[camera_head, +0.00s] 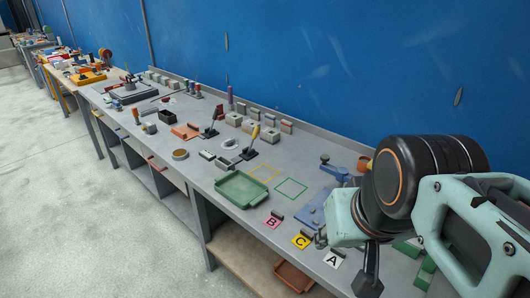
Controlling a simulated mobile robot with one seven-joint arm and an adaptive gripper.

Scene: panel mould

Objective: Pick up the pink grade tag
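The pink grade tag (271,224), marked with a dark letter B, lies flat near the front edge of the grey workbench. A small dark block stands right behind it. A yellow tag (301,242) marked C and a white tag (333,259) marked A lie in a row to its right. My gripper (369,285) shows only in part at the bottom, right of the white tag and apart from the pink one. Its fingers are dark and its opening cannot be made out. I see nothing held in it.
A green tray (241,188) sits left of and behind the pink tag. Yellow (264,173) and green (291,188) outlines mark bare bench behind it. A blue fixture (316,207) stands to the right, partly behind my arm. Several blocks and tools fill the bench further left.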

